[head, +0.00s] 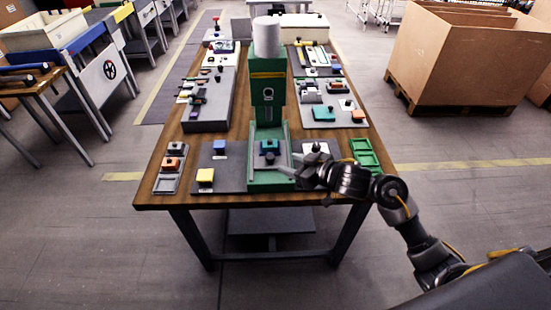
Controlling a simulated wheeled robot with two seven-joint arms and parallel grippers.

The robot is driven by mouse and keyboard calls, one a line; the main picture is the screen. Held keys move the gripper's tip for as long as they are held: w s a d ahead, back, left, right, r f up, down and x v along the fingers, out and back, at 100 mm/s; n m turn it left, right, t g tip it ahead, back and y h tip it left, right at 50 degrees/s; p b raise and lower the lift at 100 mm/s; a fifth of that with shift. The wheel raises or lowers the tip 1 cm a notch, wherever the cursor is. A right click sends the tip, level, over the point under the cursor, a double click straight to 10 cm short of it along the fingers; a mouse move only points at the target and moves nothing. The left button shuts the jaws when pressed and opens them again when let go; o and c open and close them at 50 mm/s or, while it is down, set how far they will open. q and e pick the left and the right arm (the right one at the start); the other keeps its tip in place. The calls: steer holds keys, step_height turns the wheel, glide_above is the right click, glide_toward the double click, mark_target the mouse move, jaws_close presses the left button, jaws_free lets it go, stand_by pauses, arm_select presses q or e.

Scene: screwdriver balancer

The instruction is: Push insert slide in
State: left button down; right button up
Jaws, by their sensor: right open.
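A green press-like station (267,95) with a white cylinder (266,37) on top stands in the middle of the wooden table. At its foot is a green slide frame (270,184) near the table's front edge. My right gripper (289,171) reaches in from the right, low at the front right side of the frame. Its jaws are small here, and I cannot tell whether they touch the slide. My left gripper is not in view.
A large cardboard box (460,55) stands on the floor at the right.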

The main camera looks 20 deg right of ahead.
mark_target(273, 158)
steer(key=x, duration=0.7)
steer(key=shift+w+a+f, duration=0.15)
steer(key=shift+w, duration=0.2)
